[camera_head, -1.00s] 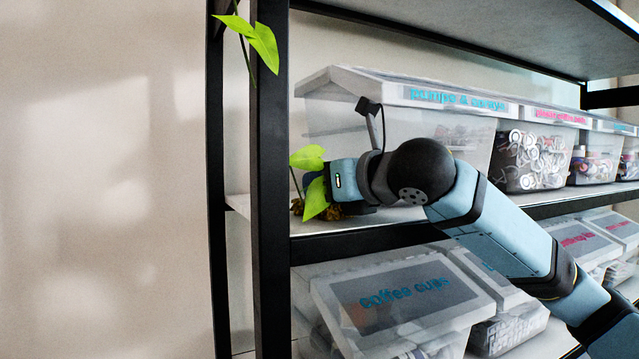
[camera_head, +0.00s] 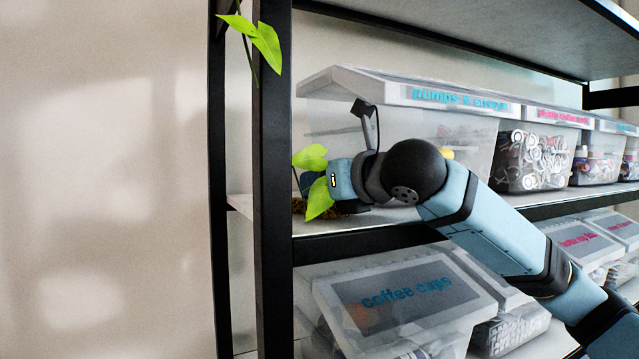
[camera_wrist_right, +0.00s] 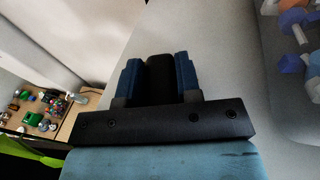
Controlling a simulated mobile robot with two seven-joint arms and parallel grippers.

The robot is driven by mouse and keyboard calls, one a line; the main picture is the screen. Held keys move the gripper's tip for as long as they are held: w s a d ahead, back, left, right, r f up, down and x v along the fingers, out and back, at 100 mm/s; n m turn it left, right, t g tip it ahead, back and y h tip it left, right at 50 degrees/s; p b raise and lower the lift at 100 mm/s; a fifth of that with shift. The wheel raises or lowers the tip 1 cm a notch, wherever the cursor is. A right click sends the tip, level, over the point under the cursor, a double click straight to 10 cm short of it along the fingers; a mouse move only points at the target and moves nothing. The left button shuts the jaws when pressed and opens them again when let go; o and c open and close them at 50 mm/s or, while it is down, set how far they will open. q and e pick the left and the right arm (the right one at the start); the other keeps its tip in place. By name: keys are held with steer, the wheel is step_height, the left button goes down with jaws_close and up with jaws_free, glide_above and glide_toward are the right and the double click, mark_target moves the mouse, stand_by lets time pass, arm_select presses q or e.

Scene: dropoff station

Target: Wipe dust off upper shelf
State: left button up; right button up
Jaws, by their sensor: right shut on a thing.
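My right gripper (camera_head: 310,186) reaches in over the left end of the upper shelf (camera_head: 360,220), in front of the clear bin. In the right wrist view its two blue fingers (camera_wrist_right: 159,75) are shut on a dark block (camera_wrist_right: 160,78), whose kind I cannot tell. The grey shelf surface (camera_wrist_right: 215,60) lies beyond the fingers there. A rough brown patch (camera_head: 299,206), perhaps dust, shows on the shelf beside the gripper, partly hidden by leaves. Whether the block touches the shelf is hidden. My left gripper is in neither view.
A black post (camera_head: 273,200) stands at the shelf's left end, with green leaves (camera_head: 318,198) hanging near the gripper. A clear lidded bin (camera_head: 330,115) and more bins fill the shelf to the right. Coffee cups bins (camera_head: 400,290) sit below. A table with small items (camera_wrist_right: 38,110) shows left.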

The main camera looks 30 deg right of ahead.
steer(key=shift+s+a+f, duration=0.1)
steer(key=shift+s, duration=1)
steer(key=shift+w+r, duration=0.2)
steer(key=shift+w, duration=1.35)
steer(key=shift+s+f, duration=0.15)
steer(key=shift+s, duration=0.65)
steer(key=shift+r, duration=2.05)
steer(key=shift+f, duration=0.1)
